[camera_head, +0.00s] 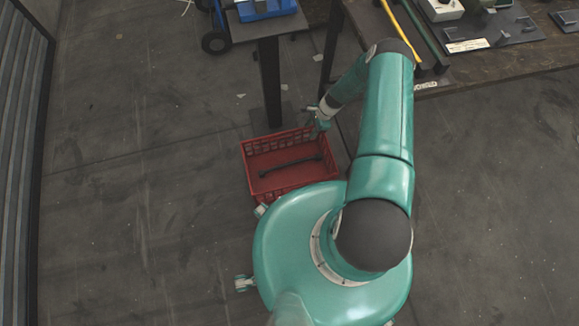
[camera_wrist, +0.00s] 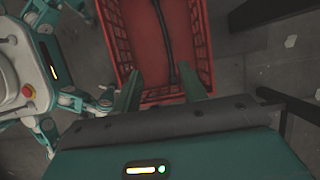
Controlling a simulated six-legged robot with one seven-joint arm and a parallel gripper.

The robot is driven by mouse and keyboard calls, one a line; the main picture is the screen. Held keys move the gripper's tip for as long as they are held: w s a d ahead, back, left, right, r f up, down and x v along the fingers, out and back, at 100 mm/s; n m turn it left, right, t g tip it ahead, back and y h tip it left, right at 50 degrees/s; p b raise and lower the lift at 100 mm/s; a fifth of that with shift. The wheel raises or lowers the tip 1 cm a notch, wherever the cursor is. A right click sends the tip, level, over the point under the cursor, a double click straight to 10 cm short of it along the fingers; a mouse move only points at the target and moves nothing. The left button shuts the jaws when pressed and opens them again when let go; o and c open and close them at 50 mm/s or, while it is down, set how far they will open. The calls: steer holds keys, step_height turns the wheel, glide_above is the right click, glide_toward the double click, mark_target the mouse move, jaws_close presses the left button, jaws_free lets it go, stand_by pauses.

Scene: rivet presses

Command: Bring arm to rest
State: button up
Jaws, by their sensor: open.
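My gripper (camera_head: 318,120) is at the upper right rim of a red crate in the head view, with my teal arm bent down toward it. In the wrist view, the two fingers of my gripper (camera_wrist: 166,88) are spread apart with nothing between them. The red crate (camera_head: 289,187) stands on the floor; in the wrist view its red rim (camera_wrist: 122,48) shows beyond the fingers. A long dark bar (camera_head: 291,166) lies in the crate and is apart from the fingers. I cannot tell whether the gripper touches the crate.
A table (camera_head: 269,27) with a blue object (camera_head: 266,8) stands beyond the crate on a dark post. A workbench (camera_head: 500,68) with metal parts is at the upper right. A ribbed wall (camera_head: 20,120) lines the left. The floor on the left and lower right is clear.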

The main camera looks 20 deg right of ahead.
stand_by(0.5)
steer(key=w+r+n+t+h, duration=0.1)
steer(key=w+r+n, duration=0.25)
steer(key=r, duration=1.25)
steer(key=w+r+n+h, duration=0.1)
steer(key=w+r+n, duration=0.25)
steer(key=r, duration=1.25)
steer(key=s+a+r+n+h, duration=0.1)
steer(key=s+r, duration=0.1)
steer(key=r, duration=0.5)
steer(key=s+a+r+n, duration=0.1)
steer(key=a+r+n, duration=0.1)
steer(key=r, duration=0.4)
steer(key=s+a+r+n+t+h, duration=0.1)
steer(key=s+a+r+n, duration=0.1)
steer(key=s+r, duration=0.5)
steer(key=s+a+r+n+t, duration=0.2)
steer(key=s+r, duration=0.2)
steer(key=r, duration=0.6)
steer(key=s+a+r+n, duration=0.1)
steer(key=s+r+n, duration=0.1)
steer(key=s, duration=0.6)
steer(key=s+a+r+n+t, duration=0.1)
steer(key=s+r+n, duration=0.1)
steer(key=s, duration=0.6)
steer(key=shift+s+r+t, duration=0.2)
steer(key=shift+r+t, duration=0.1)
steer(key=shift+r, duration=0.45)
